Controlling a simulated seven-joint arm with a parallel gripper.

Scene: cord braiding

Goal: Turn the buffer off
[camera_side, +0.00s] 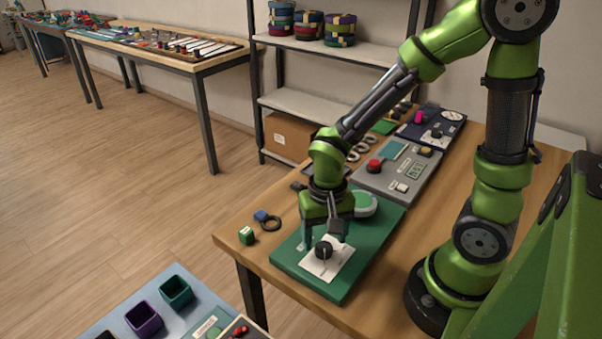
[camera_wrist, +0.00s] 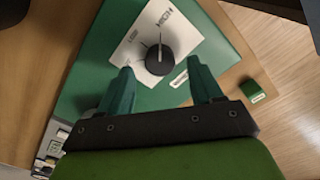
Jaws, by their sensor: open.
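The buffer is a green board (camera_side: 375,245) on the wooden table, with a white dial plate (camera_side: 338,262) near its front. A black round knob (camera_side: 323,251) stands on the plate; it also shows in the wrist view (camera_wrist: 159,60). In the wrist view a thin pointer line runs from the knob toward the top, near small printed markings that I cannot read surely. My gripper (camera_side: 322,241) is above the dial, pointing down. In the wrist view its green fingers (camera_wrist: 160,82) are open and apart, with the knob just beyond and between their tips. I cannot tell contact.
A pale green round pad (camera_side: 364,204) sits on the board behind my gripper. A grey control box (camera_side: 385,178) with a red button lies behind. Bins (camera_side: 176,291) stand in front.

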